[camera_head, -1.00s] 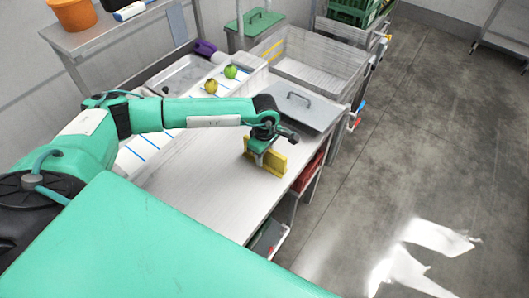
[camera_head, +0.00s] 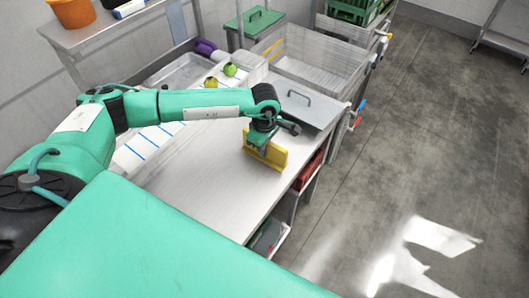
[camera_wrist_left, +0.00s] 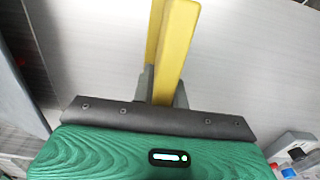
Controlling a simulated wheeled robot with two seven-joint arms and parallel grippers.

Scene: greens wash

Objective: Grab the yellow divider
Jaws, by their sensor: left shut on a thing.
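The yellow divider (camera_head: 267,156) stands upright on the steel counter near its right edge. In the left wrist view the yellow divider (camera_wrist_left: 176,50) runs away from between the jaws. My left gripper (camera_head: 258,147) reaches down from above and is shut on the divider's top edge. In the left wrist view the two grey fingers (camera_wrist_left: 164,88) press on either side of it. The divider's lower edge appears to touch or sit very close to the counter; I cannot tell which. My right gripper is not in view.
The steel counter (camera_head: 215,190) is bare in front of the divider. A flat steel lid with a handle (camera_head: 305,108) lies just behind it. A yellow and a green round item (camera_head: 230,70) sit by the sink. A clear-walled bin (camera_head: 320,65) stands beyond.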

